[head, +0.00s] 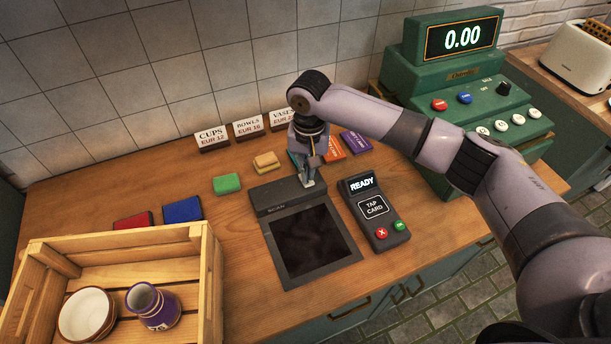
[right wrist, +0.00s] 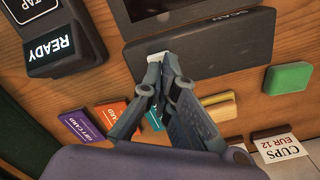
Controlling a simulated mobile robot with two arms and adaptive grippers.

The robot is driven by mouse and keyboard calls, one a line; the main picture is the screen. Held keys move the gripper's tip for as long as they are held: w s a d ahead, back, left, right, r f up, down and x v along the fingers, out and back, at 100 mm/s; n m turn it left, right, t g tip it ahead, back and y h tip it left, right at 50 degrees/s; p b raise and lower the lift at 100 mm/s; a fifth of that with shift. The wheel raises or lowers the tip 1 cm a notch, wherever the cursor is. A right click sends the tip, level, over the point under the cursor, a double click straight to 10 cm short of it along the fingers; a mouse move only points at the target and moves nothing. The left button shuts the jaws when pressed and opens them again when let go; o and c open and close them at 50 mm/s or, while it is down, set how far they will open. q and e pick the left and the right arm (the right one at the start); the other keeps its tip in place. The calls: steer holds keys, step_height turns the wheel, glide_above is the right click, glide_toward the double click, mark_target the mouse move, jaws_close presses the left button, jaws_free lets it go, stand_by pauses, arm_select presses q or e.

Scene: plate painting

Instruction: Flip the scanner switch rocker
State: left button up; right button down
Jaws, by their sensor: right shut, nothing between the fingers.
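The scanner (head: 309,240) is a dark flat unit with a black glass plate and a raised bar at its back, marked SCAN. The bar also shows at the top of the right wrist view (right wrist: 225,45). A small pale switch rocker (right wrist: 155,120) sits on the bar, partly hidden by my fingers. My right gripper (head: 309,183) is shut and empty, pointing down with its fingertips at the rocker; it also shows in the right wrist view (right wrist: 160,80). I cannot tell whether the tips touch the rocker or which way it is tipped. My left gripper is not in view.
A card reader (head: 374,211) reading READY stands right of the scanner. A wooden crate (head: 208,270) with a bowl (head: 86,314) and a purple vase (head: 153,306) is at the front left. Sponges, cards and price signs lie behind. A green cash register (head: 465,85) stands back right.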

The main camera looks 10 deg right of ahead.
steer(key=shift+s+f, duration=0.1)
steer(key=shift+f, duration=1.2)
stand_by(0.5)
steer(key=shift+r+p, duration=0.85)
steer(key=shift+p, duration=0.05)
step_height(320, 180, up, 6)
steer(key=p, duration=0.6)
steer(key=shift+f+p, duration=0.25)
steer(key=shift+p, duration=0.1)
steer(key=shift+f, duration=0.1)
